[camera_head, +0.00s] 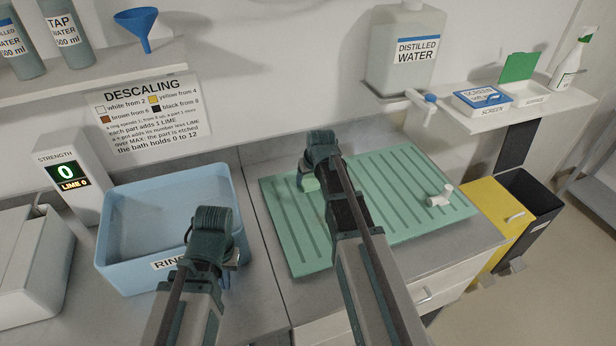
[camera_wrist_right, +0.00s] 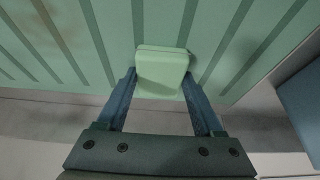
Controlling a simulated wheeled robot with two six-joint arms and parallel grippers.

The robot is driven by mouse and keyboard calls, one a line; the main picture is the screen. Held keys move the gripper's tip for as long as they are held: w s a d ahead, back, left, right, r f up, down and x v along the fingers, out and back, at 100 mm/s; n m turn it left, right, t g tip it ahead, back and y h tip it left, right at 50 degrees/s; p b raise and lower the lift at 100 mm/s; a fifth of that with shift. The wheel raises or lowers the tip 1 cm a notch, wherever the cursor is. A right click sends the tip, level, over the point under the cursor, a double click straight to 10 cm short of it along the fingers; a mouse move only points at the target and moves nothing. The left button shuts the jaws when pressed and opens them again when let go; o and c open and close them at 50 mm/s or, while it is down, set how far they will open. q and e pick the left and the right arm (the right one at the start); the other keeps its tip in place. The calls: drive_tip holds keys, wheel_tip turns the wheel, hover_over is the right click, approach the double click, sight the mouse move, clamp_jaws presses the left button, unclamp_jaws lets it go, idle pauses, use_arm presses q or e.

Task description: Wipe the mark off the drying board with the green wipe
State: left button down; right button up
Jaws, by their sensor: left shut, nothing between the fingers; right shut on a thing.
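The drying board (camera_head: 405,185) is a green ridged board on the worktop; it fills the top of the right wrist view (camera_wrist_right: 210,30). A faint brownish mark (camera_wrist_right: 55,35) shows on it at the upper left of that view; I cannot make it out in the head view. My right gripper (camera_head: 308,182) is over the board's left part, shut on the green wipe (camera_wrist_right: 162,72), a pale green block. The wipe is at the board's surface; I cannot tell whether it touches. My left gripper (camera_head: 232,260) is shut and empty near the blue bath's front right corner.
A blue rinse bath (camera_head: 125,235) stands left of the board. A white fitting (camera_head: 440,195) lies on the board's right side. A distilled water tank (camera_head: 405,50) is behind. A shelf at right holds a blue screen-wipe box (camera_head: 482,97) and a spray bottle (camera_head: 572,60). Yellow (camera_head: 497,215) and black bins stand at right.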

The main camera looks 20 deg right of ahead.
sight(312, 186)
drive_tip(key=shift+s, duration=1.45)
drive_tip(key=shift+d, duration=0.1)
drive_tip(key=shift+s, duration=0.1)
drive_tip(key=shift+s+f, duration=0.1)
drive_tip(key=shift+s, duration=1.45)
drive_tip(key=shift+s, duration=0.1)
drive_tip(key=shift+s+d, duration=0.1)
drive_tip(key=shift+s, duration=1.4)
drive_tip(key=shift+s+r, duration=0.2)
drive_tip(key=shift+s, duration=1.35)
